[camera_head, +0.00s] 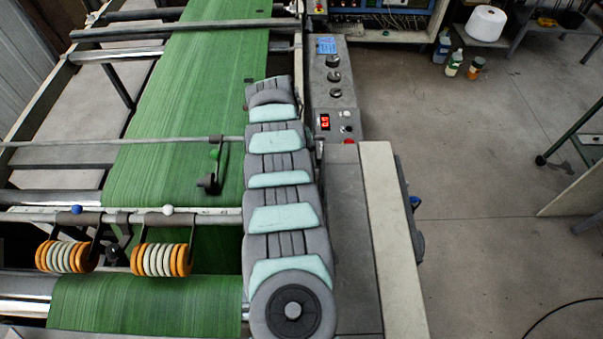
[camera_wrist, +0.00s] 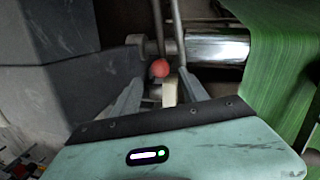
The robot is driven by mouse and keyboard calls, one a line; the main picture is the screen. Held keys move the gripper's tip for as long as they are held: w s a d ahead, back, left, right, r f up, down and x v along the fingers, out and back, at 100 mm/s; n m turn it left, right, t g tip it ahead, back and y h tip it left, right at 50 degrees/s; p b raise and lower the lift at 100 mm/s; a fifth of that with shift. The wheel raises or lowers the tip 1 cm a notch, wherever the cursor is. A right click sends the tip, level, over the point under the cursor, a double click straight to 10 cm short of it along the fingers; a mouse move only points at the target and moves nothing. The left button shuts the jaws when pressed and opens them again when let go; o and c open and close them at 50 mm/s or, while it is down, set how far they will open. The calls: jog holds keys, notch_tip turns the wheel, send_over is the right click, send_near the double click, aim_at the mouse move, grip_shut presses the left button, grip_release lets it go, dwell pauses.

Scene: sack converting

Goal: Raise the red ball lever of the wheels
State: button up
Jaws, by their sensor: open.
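The red ball (camera_wrist: 160,69) of a lever shows in the wrist view, ahead of my gripper. My gripper (camera_wrist: 161,77) is open, with one finger on each side of the ball in the picture. I cannot tell whether either finger touches it. A pale lever-like part (camera_wrist: 170,91) shows just below the ball, between the fingers. In the head view my arm hides the gripper and the red ball. Two sets of orange and white wheels (camera_head: 66,256) (camera_head: 161,260) hang from a bar, with a blue ball (camera_head: 76,210) and a white ball (camera_head: 167,210) above them.
Green woven web (camera_head: 190,100) runs through the machine; it lies right of my gripper in the wrist view (camera_wrist: 285,80). A shiny roller (camera_wrist: 217,48) and a dark grey frame (camera_wrist: 60,60) flank the ball. A control panel (camera_head: 334,90) stands right of my arm. The floor at right is mostly clear.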

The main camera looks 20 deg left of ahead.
notch_tip(320, 180, up, 6)
jog(key=a, duration=0.1)
jog(key=shift+a, duration=0.15)
jog(key=shift+r, duration=0.1)
dwell(0.4)
